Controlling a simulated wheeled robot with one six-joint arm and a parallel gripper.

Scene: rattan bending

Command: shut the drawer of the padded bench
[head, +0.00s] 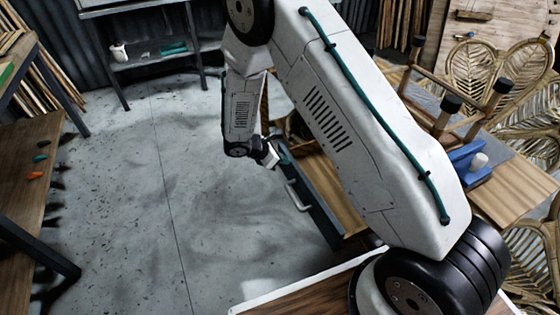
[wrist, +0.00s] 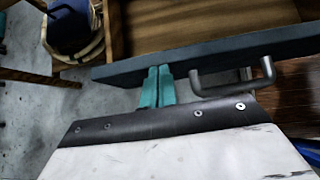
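The drawer stands open. Its dark front panel (head: 318,213) and light wooden inside (head: 333,188) show under my arm in the head view. In the wrist view the front panel (wrist: 215,56) runs across the picture, with its grey bar handle (wrist: 235,86) right of my fingers. My gripper (wrist: 157,72) has its two teal fingers together, with nothing seen between them. The fingertips are at the outer face of the panel; I cannot tell whether they touch. In the head view my gripper (head: 280,160) is by the panel's far end. My arm hides much of the bench (head: 515,190).
Blue blocks (head: 466,165) and a wooden frame with black-capped ends (head: 443,112) are on the bench top. Rattan panels (head: 480,75) stand behind. A wooden table (head: 35,165) is at left, a metal shelf (head: 150,60) at the back. The floor left of the drawer is clear.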

